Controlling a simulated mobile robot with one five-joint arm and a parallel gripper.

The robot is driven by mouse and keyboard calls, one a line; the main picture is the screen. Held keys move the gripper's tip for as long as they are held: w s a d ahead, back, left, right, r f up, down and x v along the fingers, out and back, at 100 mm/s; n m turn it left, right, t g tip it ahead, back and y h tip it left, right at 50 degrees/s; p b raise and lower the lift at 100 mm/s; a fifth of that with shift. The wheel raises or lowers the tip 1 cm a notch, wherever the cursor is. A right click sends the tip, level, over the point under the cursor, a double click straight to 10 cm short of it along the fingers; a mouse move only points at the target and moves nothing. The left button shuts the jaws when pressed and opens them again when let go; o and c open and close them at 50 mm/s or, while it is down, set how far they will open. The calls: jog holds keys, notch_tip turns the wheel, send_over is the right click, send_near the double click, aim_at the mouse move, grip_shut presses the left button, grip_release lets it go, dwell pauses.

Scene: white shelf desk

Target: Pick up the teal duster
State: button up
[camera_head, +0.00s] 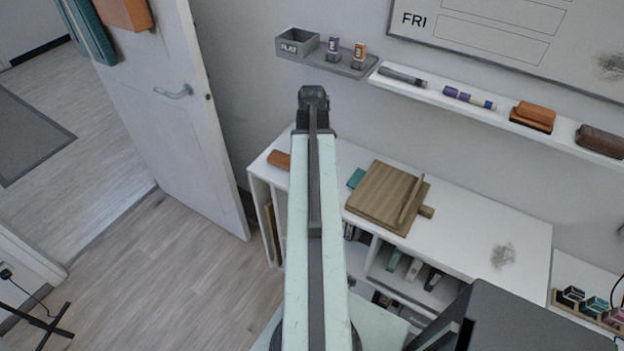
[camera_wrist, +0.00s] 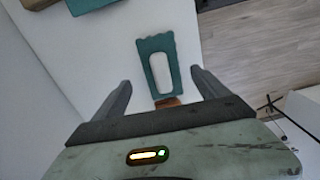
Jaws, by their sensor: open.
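A teal piece (camera_wrist: 167,44) with a wavy far edge and an open middle lies on the white desk top in the wrist view. An orange-brown part (camera_wrist: 168,102) shows at its near end; I cannot tell if they are joined. A second teal block (camera_head: 356,178) lies beside the wooden board, and part of it shows at the top of the wrist view (camera_wrist: 92,4). I cannot tell for sure which is the duster. My gripper (camera_wrist: 160,78) is open and empty, its fingers either side of the wavy piece's near part. In the head view my arm and gripper (camera_head: 313,97) hide that piece.
The wooden board (camera_head: 383,194) lies on the desk (camera_head: 485,232). An orange block (camera_head: 279,159) shows at the desk's left edge. A wall ledge (camera_head: 450,103) holds markers and erasers; a grey shelf (camera_head: 350,68) is beside it. The door (camera_head: 170,125) stands left.

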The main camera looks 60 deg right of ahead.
notch_tip(320, 180, down, 6)
jog(key=b, duration=0.5)
jog(key=shift+w+a+r, duration=0.1)
jog(key=shift+a, duration=0.05)
jog(key=shift+r, duration=0.15)
jog(key=shift+c, duration=0.4)
jog(key=c, duration=1.4)
jog(key=shift+r, duration=0.15)
notch_tip(320, 180, up, 10)
jog(key=p, duration=1)
jog(key=o, duration=0.8)
jog(key=c, duration=0.6)
